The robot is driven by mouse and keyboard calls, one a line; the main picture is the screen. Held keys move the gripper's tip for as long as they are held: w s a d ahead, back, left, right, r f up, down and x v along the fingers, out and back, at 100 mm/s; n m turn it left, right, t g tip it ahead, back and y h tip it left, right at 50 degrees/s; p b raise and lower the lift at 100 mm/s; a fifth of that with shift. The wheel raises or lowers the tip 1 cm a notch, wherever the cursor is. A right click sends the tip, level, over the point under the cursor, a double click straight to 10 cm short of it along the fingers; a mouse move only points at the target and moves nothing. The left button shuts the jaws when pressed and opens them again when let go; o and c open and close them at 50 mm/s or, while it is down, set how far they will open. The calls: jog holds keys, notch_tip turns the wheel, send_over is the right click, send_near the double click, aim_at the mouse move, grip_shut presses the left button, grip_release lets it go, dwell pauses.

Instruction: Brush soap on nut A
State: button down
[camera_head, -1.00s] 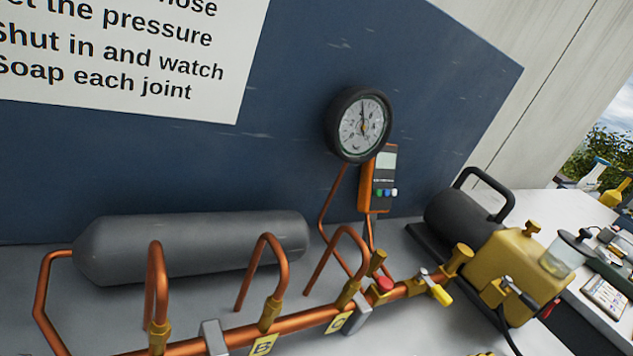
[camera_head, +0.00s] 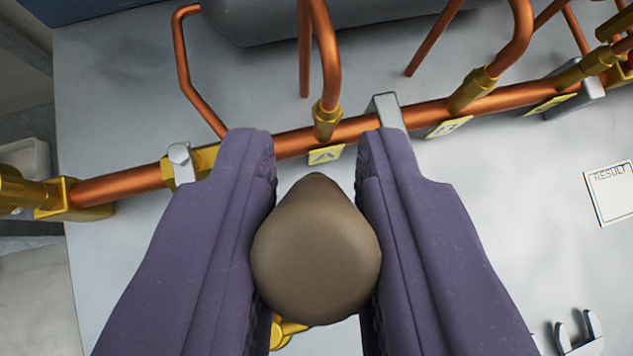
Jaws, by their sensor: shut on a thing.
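My gripper (camera_head: 317,150) has two purple fingers reaching up from the bottom of the view. It is shut on a brown, rounded handle (camera_head: 316,255), seen end-on, which looks like the brush. Its bristles are hidden, so I cannot tell whether they touch anything. Nut A (camera_head: 327,120) is a brass nut at the foot of a bent copper tube. It stands on the horizontal copper pipe (camera_head: 120,186), just beyond the fingertips. A yellow tag marked A (camera_head: 325,154) sits below it.
Another brass nut (camera_head: 474,90) with a yellow tag (camera_head: 449,127) stands to the right. Grey clamps (camera_head: 385,107) hold the pipe. A grey cylinder (camera_head: 270,22) lies behind. A RESULT card (camera_head: 610,192) lies at right. A grey pronged holder (camera_head: 578,335) is at bottom right.

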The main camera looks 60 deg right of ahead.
jog(key=shift+w+d+f+b, duration=0.2)
jog(key=shift+d+f+b, duration=0.15)
jog(key=shift+f, duration=0.2)
jog(key=shift+w+d+f+b, duration=0.2)
jog(key=shift+f+b, duration=0.15)
jog(key=shift+f, duration=0.15)
jog(key=shift+w+d+b, duration=0.4)
jog(key=shift+w+d, duration=0.25)
jog(key=shift+d, duration=0.15)
jog(key=s+d+p+v, duration=0.1)
jog(key=p+v, duration=0.3)
jog(key=v, duration=0.2)
jog(key=shift+s+r, duration=0.15)
jog(key=shift+r, duration=0.25)
jog(key=shift+a, duration=0.1)
